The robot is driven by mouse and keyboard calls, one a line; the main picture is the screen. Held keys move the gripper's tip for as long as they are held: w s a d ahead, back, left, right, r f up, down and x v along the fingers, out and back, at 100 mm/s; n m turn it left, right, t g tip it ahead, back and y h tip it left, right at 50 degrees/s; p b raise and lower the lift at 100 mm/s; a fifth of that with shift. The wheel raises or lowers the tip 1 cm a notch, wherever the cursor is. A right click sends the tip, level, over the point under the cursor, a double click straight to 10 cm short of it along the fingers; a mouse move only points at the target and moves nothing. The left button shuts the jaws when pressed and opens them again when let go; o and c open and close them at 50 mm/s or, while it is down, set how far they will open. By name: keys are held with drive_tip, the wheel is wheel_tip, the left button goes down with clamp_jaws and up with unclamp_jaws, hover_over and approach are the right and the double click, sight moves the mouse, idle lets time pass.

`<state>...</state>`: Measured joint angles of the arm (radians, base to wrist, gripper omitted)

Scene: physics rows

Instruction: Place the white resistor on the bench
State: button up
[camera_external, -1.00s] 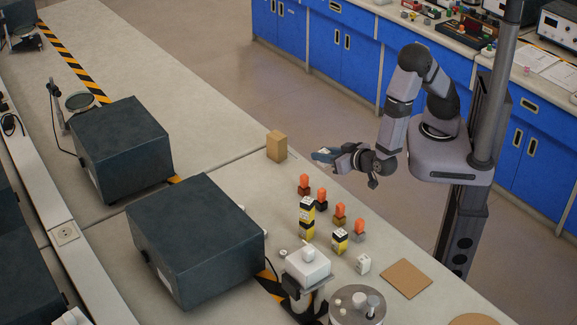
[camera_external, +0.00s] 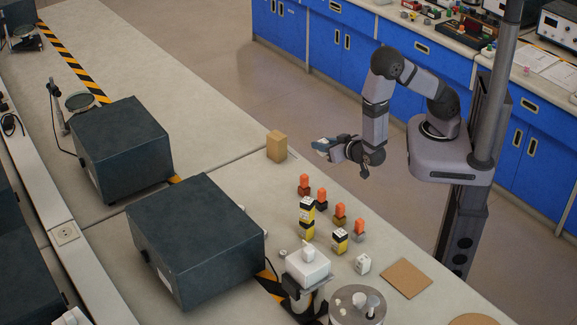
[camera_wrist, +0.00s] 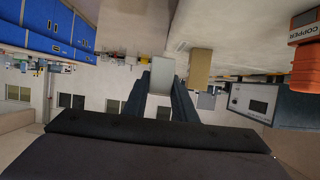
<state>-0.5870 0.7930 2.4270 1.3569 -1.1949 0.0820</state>
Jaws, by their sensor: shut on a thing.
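My gripper (camera_external: 322,147) is stretched out level above the bench (camera_external: 225,162), near its aisle-side edge. It is shut on a small pale white-grey block, which I take to be the white resistor (camera_wrist: 162,75). In the wrist view, this block sits between the two dark fingers of my gripper (camera_wrist: 162,92), its plain end showing. In the external view, it is small and mostly covered by the fingers. It is held in the air, apart from the bench.
A tan block (camera_external: 276,146) stands left of my gripper. Orange-topped pieces (camera_external: 304,183), yellow-black blocks (camera_external: 306,207) and a white block (camera_external: 362,264) stand below it in the picture. A flat brown square (camera_external: 406,279) lies nearby. Large dark boxes (camera_external: 195,240) occupy the left.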

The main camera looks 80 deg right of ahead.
sight(323, 139)
drive_tip(key=d, duration=0.2)
drive_tip(key=shift+s+d+f+m+g, duration=0.15)
drive_tip(key=shift+d+f+m+g, duration=0.15)
drive_tip(key=shift+d, duration=0.1)
drive_tip(key=shift+w+r, duration=0.15)
drive_tip(key=shift+w, duration=0.4)
drive_tip(key=shift+w+r, duration=0.15)
drive_tip(key=shift+w, duration=0.35)
drive_tip(key=w+a+r+n+t+y+b, duration=0.2)
drive_tip(key=w+a+r+n+y, duration=0.15)
drive_tip(key=w, duration=0.45)
drive_tip(key=w+a+r+n+t+y+b, duration=0.1)
drive_tip(key=w+a+r+n+y+b, duration=0.15)
drive_tip(key=w+a+y, duration=0.4)
drive_tip(key=w+a+r+n+t+y+b, duration=0.15)
drive_tip(key=w+r+n, duration=0.25)
drive_tip(key=w, duration=0.5)
drive_tip(key=w+d+f+n+y+b, duration=0.1)
drive_tip(key=d+b, duration=0.3)
drive_tip(key=d, duration=0.5)
drive_tip(key=w+d+f+n+y+b, duration=0.2)
drive_tip(key=w+d+f+n+b, duration=0.1)
drive_tip(key=d, duration=0.7)
drive_tip(key=shift+f+g+b, duration=0.35)
drive_tip(key=shift+f+b, duration=0.2)
drive_tip(key=shift+b, duration=0.1)
drive_tip(key=shift+d+f, duration=0.1)
drive_tip(key=shift+w+f+b, duration=0.1)
drive_tip(key=shift+f+b, duration=0.65)
drive_tip(key=shift+f, duration=4.15)
